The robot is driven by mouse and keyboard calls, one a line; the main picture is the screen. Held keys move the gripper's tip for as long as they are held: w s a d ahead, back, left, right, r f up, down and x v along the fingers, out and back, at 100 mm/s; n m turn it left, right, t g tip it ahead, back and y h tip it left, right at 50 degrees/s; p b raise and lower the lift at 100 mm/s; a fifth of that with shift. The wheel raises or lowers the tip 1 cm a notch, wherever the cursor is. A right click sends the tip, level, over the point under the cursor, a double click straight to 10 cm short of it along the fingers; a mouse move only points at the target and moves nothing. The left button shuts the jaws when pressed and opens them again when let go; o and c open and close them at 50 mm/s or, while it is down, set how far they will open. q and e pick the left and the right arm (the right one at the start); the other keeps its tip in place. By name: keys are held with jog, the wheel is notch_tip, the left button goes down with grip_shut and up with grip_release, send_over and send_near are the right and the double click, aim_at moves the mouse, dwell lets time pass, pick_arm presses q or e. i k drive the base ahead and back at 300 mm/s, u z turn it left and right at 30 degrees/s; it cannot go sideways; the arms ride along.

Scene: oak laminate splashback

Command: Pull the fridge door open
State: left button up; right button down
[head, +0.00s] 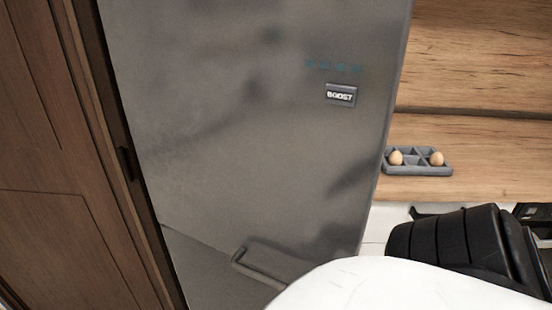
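The fridge door (240,130) is a large grey metal panel that fills the middle of the head view, tilted in the picture. It carries a small "BOOST" label (340,95) and faint blue marks above it. A grey bar handle (262,268) shows low on the door; its right part is hidden behind a white rounded part of mine. The door looks flush, with no inside of the fridge showing. Neither gripper can be seen, so no contact with the handle shows.
Brown wooden cabinet panels (45,150) stand left of the fridge. On the right, a grey egg tray (420,171) with two eggs sits on a wooden surface (480,140). My white and black arm parts cover the lower right.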

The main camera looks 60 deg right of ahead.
aim_at(242, 153)
jog(key=u, duration=0.3)
jog(key=k, duration=0.85)
jog(key=z, duration=1.8)
jog(key=i, duration=0.5)
jog(key=z, duration=0.05)
